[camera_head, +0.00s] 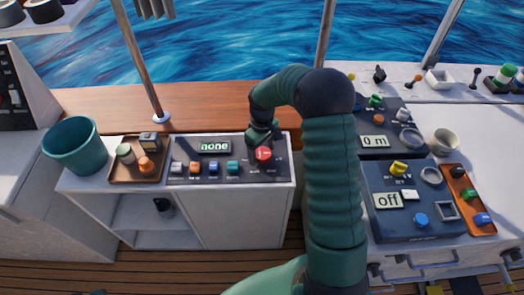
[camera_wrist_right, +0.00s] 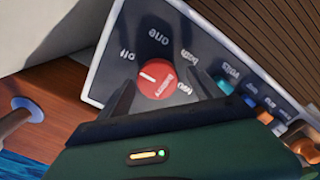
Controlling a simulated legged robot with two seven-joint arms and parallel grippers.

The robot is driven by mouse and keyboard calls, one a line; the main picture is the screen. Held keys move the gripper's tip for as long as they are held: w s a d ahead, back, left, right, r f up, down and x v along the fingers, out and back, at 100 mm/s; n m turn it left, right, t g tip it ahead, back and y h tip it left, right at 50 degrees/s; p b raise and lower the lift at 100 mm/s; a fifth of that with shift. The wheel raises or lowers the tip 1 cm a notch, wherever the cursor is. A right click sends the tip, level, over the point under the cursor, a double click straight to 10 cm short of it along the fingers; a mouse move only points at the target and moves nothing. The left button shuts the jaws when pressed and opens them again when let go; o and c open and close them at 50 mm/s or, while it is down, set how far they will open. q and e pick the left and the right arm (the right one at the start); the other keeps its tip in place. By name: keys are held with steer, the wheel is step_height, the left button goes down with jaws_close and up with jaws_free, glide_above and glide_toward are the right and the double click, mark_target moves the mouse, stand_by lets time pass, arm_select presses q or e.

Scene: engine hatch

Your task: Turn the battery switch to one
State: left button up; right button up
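The battery switch is a round red knob (camera_head: 263,155) at the right end of a dark panel on the white cabinet. In the right wrist view the knob (camera_wrist_right: 157,84) has a white mark that points toward the "off" label. The labels "one", "both" and "two" also stand around it. My right gripper (camera_head: 262,136) is just behind the knob in the head view. In the wrist view its dark fingers are spread near the knob, one to its left and one to its right. I cannot tell whether they touch it. My left gripper is not in view.
The panel's display (camera_head: 215,147) reads "none", with several small coloured switches below it. A brown tray (camera_head: 122,178) with small parts and a teal bucket (camera_head: 75,148) stand to the left. A second console (camera_head: 395,225) is right of my arm. A metal post (camera_head: 140,65) rises behind.

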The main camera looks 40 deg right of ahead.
steer(key=shift+d+f, duration=0.1)
steer(key=shift+d, duration=0.15)
steer(key=c, duration=1.3)
steer(key=shift+a, duration=0.1)
steer(key=shift+m+p, duration=0.85)
steer(key=shift+m, duration=0.05)
steer(key=m+p, duration=0.2)
steer(key=m, duration=0.1)
steer(key=shift+r, duration=0.2)
steer(key=m+p, duration=0.2)
steer(key=m, duration=0.2)
steer(key=shift+f, duration=0.1)
steer(key=shift+m+p, duration=0.75)
steer(key=shift+m, duration=0.75)
steer(key=shift+f, duration=0.1)
